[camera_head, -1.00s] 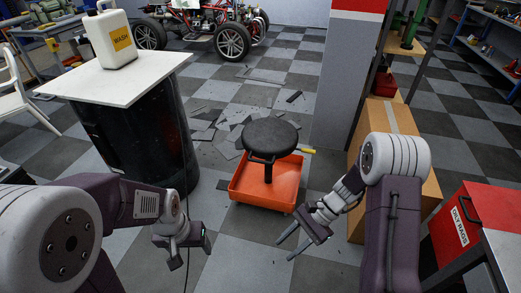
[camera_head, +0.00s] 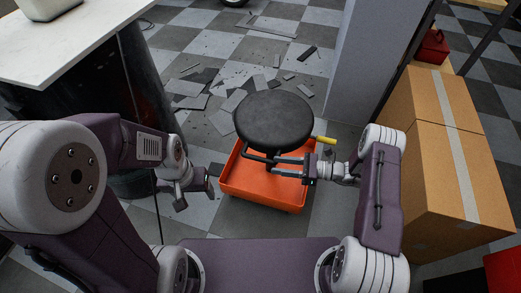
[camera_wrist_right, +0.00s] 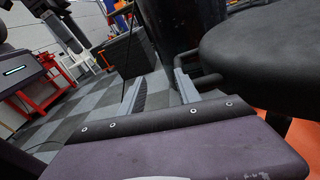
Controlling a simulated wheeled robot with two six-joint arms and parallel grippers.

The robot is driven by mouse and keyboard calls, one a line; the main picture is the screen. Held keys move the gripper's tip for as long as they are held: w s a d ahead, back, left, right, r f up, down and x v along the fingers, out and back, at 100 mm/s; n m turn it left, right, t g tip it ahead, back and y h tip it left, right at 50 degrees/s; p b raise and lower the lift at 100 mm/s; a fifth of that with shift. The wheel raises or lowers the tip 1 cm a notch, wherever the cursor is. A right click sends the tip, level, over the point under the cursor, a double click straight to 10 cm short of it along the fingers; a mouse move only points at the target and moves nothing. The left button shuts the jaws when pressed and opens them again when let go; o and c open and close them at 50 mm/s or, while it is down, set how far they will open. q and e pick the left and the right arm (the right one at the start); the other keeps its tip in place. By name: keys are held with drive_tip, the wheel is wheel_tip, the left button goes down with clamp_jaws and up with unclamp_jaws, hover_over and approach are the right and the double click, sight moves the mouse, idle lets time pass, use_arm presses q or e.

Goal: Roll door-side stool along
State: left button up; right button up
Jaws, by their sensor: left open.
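The stool has a round black seat (camera_head: 274,120) over an orange tray base (camera_head: 240,182). A black bar handle (camera_head: 256,157) sticks out under the seat's near side. My right gripper (camera_head: 276,167) is at this handle, its fingers spread just below the seat edge. In the right wrist view the two fingers are apart, with the black seat (camera_wrist_right: 265,60) at the right and the handle (camera_wrist_right: 208,81) beside the right finger. No grip on the handle shows. My left gripper (camera_head: 197,197) is open and empty, left of the orange base.
A cardboard box (camera_head: 435,150) stands right of my right arm, next to a grey pillar (camera_head: 365,60). Broken tiles (camera_head: 230,95) litter the floor behind the stool. A yellow-handled thing (camera_head: 325,140) shows beside the seat.

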sight(260, 158)
drive_tip(key=w+a+f+b, duration=0.1)
drive_tip(key=a, duration=0.1)
drive_tip(key=w+a+f+m+t+b, duration=0.1)
drive_tip(key=w+a, duration=0.1)
drive_tip(key=w+a+f+t+b, duration=0.1)
drive_tip(key=a+b, duration=0.1)
drive_tip(key=shift+w+a+f+m+y, duration=0.1)
drive_tip(key=shift+w+a+m+y, duration=0.2)
drive_tip(key=shift+m, duration=0.1)
drive_tip(key=shift+w+a, duration=0.1)
drive_tip(key=shift+a, duration=0.25)
drive_tip(key=c, duration=0.9)
use_arm(q)
drive_tip(key=f, duration=0.4)
drive_tip(key=shift+w+f, duration=0.15)
drive_tip(key=shift+w, duration=0.05)
use_arm(e)
drive_tip(key=shift+r, duration=0.2)
clamp_jaws()
drive_tip(key=shift+w, duration=0.1)
